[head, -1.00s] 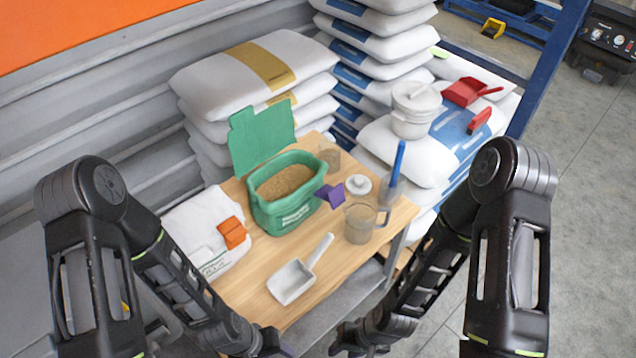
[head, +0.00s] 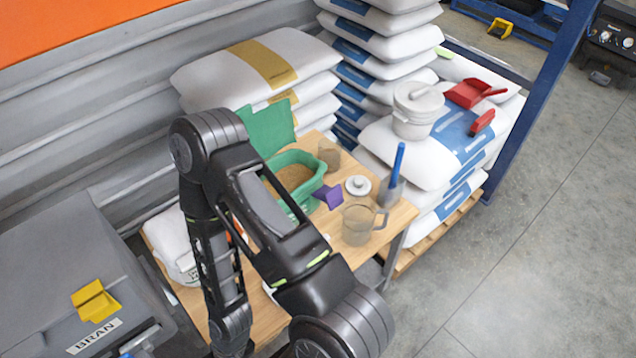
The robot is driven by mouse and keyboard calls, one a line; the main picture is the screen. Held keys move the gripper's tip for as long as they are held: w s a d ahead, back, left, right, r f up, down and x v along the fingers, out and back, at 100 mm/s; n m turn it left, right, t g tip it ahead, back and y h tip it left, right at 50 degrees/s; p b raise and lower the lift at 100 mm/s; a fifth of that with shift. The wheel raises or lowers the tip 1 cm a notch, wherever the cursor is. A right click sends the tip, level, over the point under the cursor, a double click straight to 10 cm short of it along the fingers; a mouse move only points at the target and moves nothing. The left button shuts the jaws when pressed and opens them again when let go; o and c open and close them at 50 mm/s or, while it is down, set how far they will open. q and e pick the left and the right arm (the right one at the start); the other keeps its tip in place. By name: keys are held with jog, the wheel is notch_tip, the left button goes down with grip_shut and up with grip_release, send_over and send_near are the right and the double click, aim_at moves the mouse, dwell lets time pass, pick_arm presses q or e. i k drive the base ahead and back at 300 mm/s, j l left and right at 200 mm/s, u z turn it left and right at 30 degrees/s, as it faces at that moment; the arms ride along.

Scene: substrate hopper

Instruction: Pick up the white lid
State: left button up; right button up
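The white lid (head: 357,186), round with a knob on top, lies on the wooden table (head: 403,212), towards its right side. It sits between the green tub (head: 322,172) and the container holding a blue-handled tool. One black arm of mine crosses the middle of the head view, with its forearm pointing down at the table's left part. Its gripper is out of the picture at the bottom, so I cannot see its fingers. My other arm and gripper are outside the view. No gripper shows at the lid.
A clear jug (head: 358,224) stands just in front of the lid. The blue-handled tool (head: 398,165) rises close on its right, and a purple piece (head: 328,197) sits on its left. A white lidded pot (head: 417,110) rests on the sacks. A grey BRAN bin (head: 60,270) stands at left.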

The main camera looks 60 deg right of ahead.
aim_at(355, 184)
jog(key=k+l, duration=1.1)
jog(key=l, duration=0.2)
